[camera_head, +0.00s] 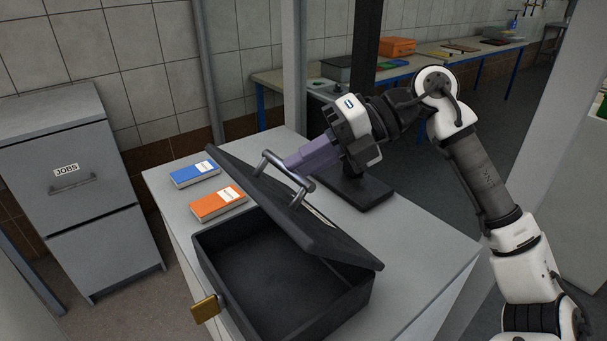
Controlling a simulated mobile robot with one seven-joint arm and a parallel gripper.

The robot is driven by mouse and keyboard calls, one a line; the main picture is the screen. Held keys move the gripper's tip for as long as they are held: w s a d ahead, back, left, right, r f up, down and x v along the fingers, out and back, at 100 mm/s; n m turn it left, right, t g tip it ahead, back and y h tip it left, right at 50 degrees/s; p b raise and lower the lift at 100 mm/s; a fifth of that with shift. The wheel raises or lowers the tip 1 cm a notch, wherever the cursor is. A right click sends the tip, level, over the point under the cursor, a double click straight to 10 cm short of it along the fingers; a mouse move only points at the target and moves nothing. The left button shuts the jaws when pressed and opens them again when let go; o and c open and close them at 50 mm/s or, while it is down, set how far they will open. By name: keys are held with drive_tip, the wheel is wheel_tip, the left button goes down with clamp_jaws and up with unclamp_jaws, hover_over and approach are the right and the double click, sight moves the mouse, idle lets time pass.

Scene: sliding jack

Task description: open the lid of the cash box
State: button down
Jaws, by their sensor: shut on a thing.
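The dark cash box (215,262) stands on the grey table top. Its lid (337,240) is tilted up well clear of the front rim, and the empty-looking inside of the box shows. A metal bar handle (284,170) stands on the lid. My gripper (300,165) reaches in from the upper right and is shut on the handle. Its fingertips are partly hidden behind the bar. A brass padlock (206,308) hangs at the box's front left side.
A blue book (194,175) and an orange book (217,204) lie left of the box. A dark post with a flat base (360,191) stands behind the lid. A grey cabinet (75,195) stands at the left. The table's right part (425,250) is clear.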

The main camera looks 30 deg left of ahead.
drive_tip(key=w+d+m+g+y+b, duration=0.1)
drive_tip(key=w+d+m+g+y, duration=0.1)
drive_tip(key=w, duration=0.7)
drive_tip(key=shift+w+d+r+g+y, duration=0.25)
drive_tip(key=shift+d+g+y, duration=0.45)
drive_tip(key=shift+g, duration=0.5)
drive_tip(key=c, duration=1.4)
unclamp_jaws()
drive_tip(key=shift+w, duration=0.1)
drive_tip(key=b+v, duration=0.2)
drive_tip(key=v, duration=0.5)
drive_tip(key=shift+d, duration=0.15)
